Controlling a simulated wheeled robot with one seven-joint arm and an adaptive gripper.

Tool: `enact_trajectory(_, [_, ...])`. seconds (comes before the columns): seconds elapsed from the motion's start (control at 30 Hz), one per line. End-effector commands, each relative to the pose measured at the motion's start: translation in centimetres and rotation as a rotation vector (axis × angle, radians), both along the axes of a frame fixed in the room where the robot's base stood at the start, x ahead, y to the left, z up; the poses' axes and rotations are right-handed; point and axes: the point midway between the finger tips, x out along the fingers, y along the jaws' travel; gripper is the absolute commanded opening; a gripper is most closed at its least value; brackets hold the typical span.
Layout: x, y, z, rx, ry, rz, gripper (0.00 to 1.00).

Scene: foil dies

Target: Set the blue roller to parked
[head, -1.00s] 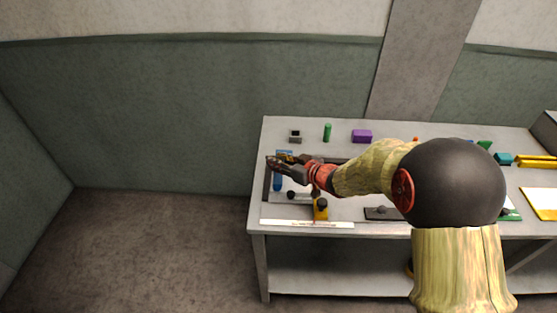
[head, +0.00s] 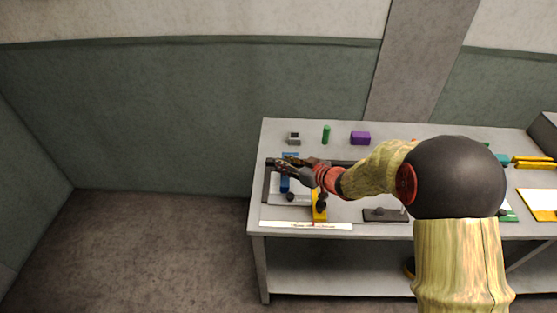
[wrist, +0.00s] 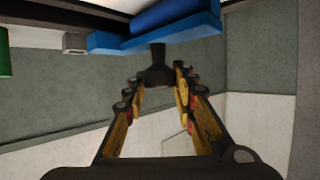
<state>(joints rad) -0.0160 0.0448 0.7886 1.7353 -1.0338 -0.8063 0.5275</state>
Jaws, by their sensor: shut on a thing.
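The blue roller (head: 285,185) lies in a dark-railed frame (head: 267,182) at the left end of the bench. It also shows in the wrist view (wrist: 165,14) at the top, beside a lighter blue block (wrist: 185,36). My gripper (head: 280,164) is over the roller and hides part of it and of the light blue part (head: 290,154) behind. In the wrist view my gripper (wrist: 158,80) has its fingertips closed around a black knob (wrist: 158,54) that meets the blue block.
A yellow block (head: 319,208) with a black knob stands just right of the roller. A white strip (head: 305,225) runs along the front edge. A grey box (head: 294,138), a green cylinder (head: 326,134) and a purple block (head: 360,138) stand behind.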

Motion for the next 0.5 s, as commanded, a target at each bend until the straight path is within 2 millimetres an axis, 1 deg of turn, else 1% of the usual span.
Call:
enact_trajectory(0.03, [0.0,-1.5,0.4,-0.002,0.004,-0.007,0.0])
enact_trajectory(0.17, [-0.1,-5.1,0.5,-0.001,0.007,-0.009,0.0])
enact_trajectory(0.3, [-0.3,-9.4,0.5,0.0,0.007,-0.01,0.0])
enact_trajectory(0.5, [-0.5,-14.9,0.4,0.0,0.004,-0.007,0.0])
